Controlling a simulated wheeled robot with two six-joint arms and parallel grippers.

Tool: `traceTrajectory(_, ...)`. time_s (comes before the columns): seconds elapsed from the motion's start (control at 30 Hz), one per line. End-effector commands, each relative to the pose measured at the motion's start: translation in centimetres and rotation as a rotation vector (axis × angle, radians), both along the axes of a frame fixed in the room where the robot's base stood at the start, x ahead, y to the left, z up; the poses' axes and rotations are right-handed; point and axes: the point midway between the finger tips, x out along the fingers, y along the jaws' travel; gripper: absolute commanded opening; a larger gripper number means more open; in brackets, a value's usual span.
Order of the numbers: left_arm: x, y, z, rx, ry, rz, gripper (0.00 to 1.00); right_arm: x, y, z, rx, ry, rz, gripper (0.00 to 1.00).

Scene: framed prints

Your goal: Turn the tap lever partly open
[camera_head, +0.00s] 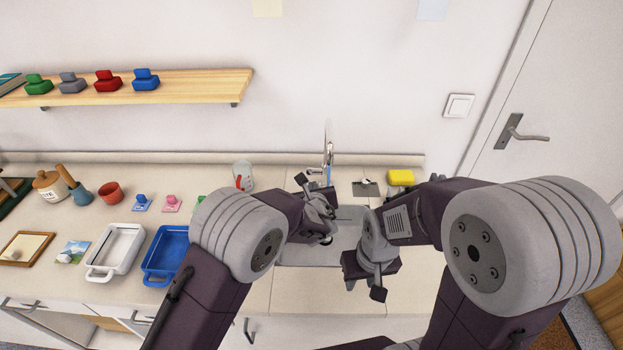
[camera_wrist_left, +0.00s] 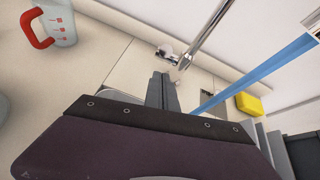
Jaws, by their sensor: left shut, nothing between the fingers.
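The chrome tap (camera_head: 329,148) stands at the back of the sink (camera_head: 345,228). A blue stream (camera_head: 330,173), apparently water, runs below its spout. In the left wrist view the tap pipe (camera_wrist_left: 207,35) rises to the upper right, and the blue stream (camera_wrist_left: 255,75) shows right of my fingers. A small chrome part (camera_wrist_left: 166,52) is near the tap base; I cannot tell if it is the lever. My left gripper (camera_wrist_left: 163,88) is shut and empty, its tips close to the tap base; contact is unclear. My right gripper (camera_head: 364,283) is over the sink's front right, its jaws unclear.
A measuring jug (camera_head: 243,176) stands left of the tap and a yellow sponge (camera_head: 400,177) to the right. A white tray (camera_head: 116,250) and a blue tray (camera_head: 167,254) sit on the left counter. A shelf (camera_head: 190,85) hangs above.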

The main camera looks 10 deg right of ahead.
Motion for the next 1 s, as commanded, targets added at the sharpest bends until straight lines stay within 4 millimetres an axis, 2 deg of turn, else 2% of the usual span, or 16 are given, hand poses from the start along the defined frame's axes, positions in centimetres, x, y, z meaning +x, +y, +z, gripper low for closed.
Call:
traceTrajectory(0.03,0.4,0.1,0.8,-0.001,0.000,0.003,0.00,0.0,0.0,0.7,0.000,0.000,0.000,0.36)
traceTrajectory(0.2,1.2,0.1,1.3,0.001,0.002,0.001,0.00,0.0,0.0,1.1,0.000,0.000,0.000,0.36)
traceTrajectory(0.53,1.3,0.2,1.4,0.001,0.002,0.001,0.00,0.0,0.0,0.9,0.000,0.000,0.000,0.36)
traceTrajectory(0.73,2.5,-0.1,3.3,-0.001,0.001,0.003,0.00,0.0,0.0,0.5,0.000,0.000,0.000,0.36)
traceTrajectory(1.0,2.6,-0.1,3.5,0.001,0.002,0.001,0.00,0.0,0.0,0.6,0.000,0.000,0.000,0.36)
